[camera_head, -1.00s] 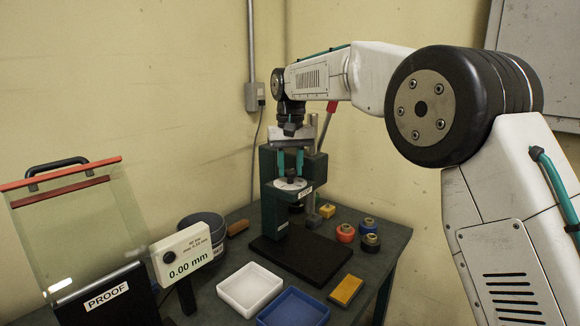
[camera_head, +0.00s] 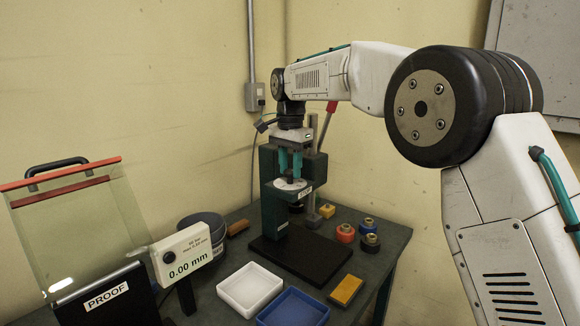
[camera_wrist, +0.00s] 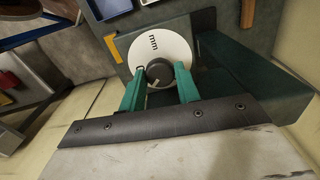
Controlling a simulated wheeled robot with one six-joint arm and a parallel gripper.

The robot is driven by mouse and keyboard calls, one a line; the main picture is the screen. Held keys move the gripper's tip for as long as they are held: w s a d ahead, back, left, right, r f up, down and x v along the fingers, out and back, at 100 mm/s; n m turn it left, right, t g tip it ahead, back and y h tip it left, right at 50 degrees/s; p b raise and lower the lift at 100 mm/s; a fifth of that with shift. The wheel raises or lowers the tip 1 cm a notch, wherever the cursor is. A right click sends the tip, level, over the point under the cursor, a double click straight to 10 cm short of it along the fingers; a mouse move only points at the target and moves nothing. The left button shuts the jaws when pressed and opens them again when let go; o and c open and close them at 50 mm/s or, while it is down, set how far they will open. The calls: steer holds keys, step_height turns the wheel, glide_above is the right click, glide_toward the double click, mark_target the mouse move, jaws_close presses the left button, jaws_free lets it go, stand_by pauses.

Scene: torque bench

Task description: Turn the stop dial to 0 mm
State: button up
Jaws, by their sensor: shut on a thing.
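The stop dial is a dark round knob (camera_wrist: 159,72) on a white disc (camera_wrist: 172,48) marked "mm", on top of the dark green press (camera_head: 270,190). My gripper (camera_wrist: 160,84) points down with its two teal fingers shut on the knob, one on each side. It also shows in the head view (camera_head: 290,168), above the white disc. A pale pointer line shows on the knob. A digital readout (camera_head: 182,254) at the left reads 0.00 mm. The scale numbers on the disc are mostly hidden or too small to read.
A white tray (camera_head: 232,306) and a blue tray (camera_head: 275,319) stand at the bench front. Several coloured pieces lie to the right, with a yellow block (camera_head: 346,289) in front. A PROOF guard panel (camera_head: 75,225) stands left. A red-tipped lever (camera_head: 331,107) rises behind the press.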

mark_target(290, 171)
steer(key=m, duration=0.4)
steer(key=shift+m, duration=0.3)
steer(key=shift+r+m, duration=0.1)
steer(key=shift+m, duration=1.7)
steer(key=o, duration=1)
steer(key=shift+c, duration=0.2)
step_height(290, 171, up, 8)
steer(key=shift+f, duration=0.15)
